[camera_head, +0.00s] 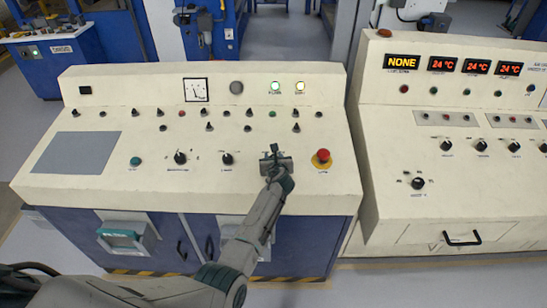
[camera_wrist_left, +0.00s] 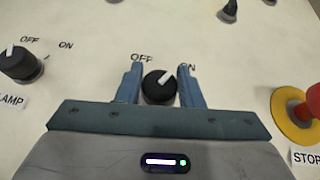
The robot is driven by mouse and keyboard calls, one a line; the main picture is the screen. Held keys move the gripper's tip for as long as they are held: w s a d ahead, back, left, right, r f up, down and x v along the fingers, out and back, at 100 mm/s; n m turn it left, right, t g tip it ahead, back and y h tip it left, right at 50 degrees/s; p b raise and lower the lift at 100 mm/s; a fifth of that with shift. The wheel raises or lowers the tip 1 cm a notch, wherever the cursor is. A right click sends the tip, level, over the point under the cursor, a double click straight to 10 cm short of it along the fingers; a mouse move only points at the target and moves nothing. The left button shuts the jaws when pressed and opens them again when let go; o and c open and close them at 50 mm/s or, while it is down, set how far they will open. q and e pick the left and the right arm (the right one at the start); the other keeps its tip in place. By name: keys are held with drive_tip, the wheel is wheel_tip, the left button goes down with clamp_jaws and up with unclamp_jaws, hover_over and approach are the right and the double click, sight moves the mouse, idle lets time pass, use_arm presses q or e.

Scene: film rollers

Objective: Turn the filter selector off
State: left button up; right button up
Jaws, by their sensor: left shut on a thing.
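A black round selector knob (camera_wrist_left: 158,88) with a white pointer sits between the fingers of my left gripper (camera_wrist_left: 159,75) in the left wrist view. OFF is printed at its upper left and ON at its upper right. The white pointer tilts up and right, toward ON. The name label of this knob is hidden by the gripper, so I cannot read whether it says filter. In the head view my left gripper (camera_head: 274,160) is down at the panel and covers the knob. It is shut on the knob. My right gripper is not in view.
A LAMP knob (camera_wrist_left: 20,63) is to the left, pointing near OFF. A red STOP button (camera_head: 322,156) on a yellow disc is close on the right. Small toggles line the cream console (camera_head: 90,195) behind. Another console (camera_head: 380,215) with red displays stands at right.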

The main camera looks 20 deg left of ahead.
use_arm(q)
drive_tip(key=shift+c, duration=0.6)
drive_tip(key=shift+f+n+b, duration=0.15)
drive_tip(key=shift+n+b, duration=0.15)
drive_tip(key=shift+b, duration=0.3)
drive_tip(key=n+g+y+b, duration=0.3)
drive_tip(key=n+g+b, duration=0.1)
drive_tip(key=b, duration=0.3)
drive_tip(key=n+g+y+b, duration=0.4)
drive_tip(key=n+g+b, duration=0.1)
drive_tip(key=n+b, duration=0.2)
drive_tip(key=shift+w, duration=0.1)
drive_tip(key=shift+n+g+b, duration=0.3)
drive_tip(key=shift+g+b, duration=0.25)
drive_tip(key=shift+g, duration=0.05)
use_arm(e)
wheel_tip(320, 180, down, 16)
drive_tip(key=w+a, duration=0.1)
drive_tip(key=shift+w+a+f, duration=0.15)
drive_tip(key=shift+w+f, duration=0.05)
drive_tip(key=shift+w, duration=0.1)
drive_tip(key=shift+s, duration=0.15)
use_arm(q)
drive_tip(key=o, duration=1)
drive_tip(key=shift+a, duration=0.15)
drive_tip(key=shift+c, duration=0.2)
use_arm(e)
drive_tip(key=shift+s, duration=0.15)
